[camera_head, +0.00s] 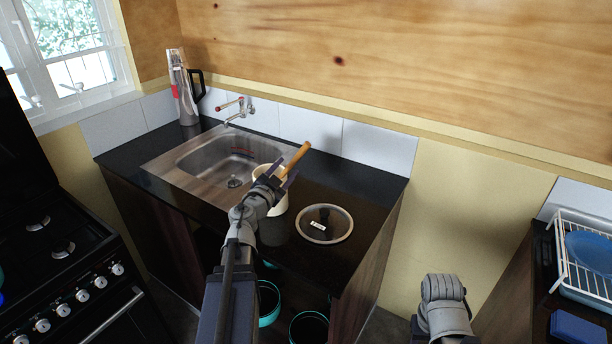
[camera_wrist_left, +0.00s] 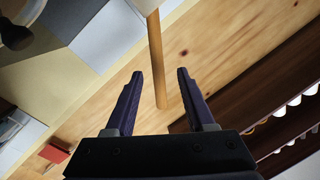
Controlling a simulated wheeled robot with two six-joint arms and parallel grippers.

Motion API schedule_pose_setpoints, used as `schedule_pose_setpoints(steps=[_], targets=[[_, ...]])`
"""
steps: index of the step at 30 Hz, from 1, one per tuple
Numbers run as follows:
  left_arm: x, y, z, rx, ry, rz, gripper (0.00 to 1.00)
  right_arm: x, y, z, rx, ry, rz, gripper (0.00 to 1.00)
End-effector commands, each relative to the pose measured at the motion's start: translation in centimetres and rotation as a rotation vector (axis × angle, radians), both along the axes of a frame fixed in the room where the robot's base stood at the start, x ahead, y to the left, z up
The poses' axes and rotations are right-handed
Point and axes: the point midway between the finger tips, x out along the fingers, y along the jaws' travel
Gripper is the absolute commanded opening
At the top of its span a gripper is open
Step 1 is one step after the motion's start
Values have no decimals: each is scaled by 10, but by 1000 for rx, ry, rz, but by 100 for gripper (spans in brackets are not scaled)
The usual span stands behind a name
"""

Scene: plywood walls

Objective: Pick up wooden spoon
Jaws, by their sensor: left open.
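The wooden spoon shows as a light brown handle (camera_head: 298,155) slanting up out of a cream pot (camera_head: 279,206) on the dark counter. Its lower part is hidden by the pot and my gripper. My left gripper (camera_head: 281,174) is open over the pot, close to the handle. In the left wrist view the handle (camera_wrist_left: 157,62) appears between the two open fingers (camera_wrist_left: 160,74), with a visible gap on each side. I cannot tell how far it lies from them in depth. My right arm shows at the lower right, but its fingers do not show.
A metal sink (camera_head: 215,165) with a tap (camera_head: 237,110) is left of the pot. A round glass lid (camera_head: 338,226) lies to its right on the counter. A jug (camera_head: 185,95) stands at the back left corner. A dish rack (camera_head: 575,265) is at far right.

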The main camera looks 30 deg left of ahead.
Motion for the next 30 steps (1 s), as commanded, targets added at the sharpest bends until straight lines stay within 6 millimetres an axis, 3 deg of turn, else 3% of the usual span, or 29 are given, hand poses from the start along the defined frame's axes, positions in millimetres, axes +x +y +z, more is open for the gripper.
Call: schedule_pose_setpoints(steps=[6, 15, 20, 30], targets=[[-2, 1, -2, 4, 12, -23, 54, 0, 0, 0, 0, 0, 0, 50], [25, 3, -3, 4, 10, -22, 54, 0, 0, 0, 0, 0, 0, 50], [27, 3, -3, 4, 10, -21, 54, 0, 0, -1, 0, 0, 0, 50], [70, 11, -5, 4, 10, -22, 54, 0, 0, -3, 0, 0, 0, 50]])
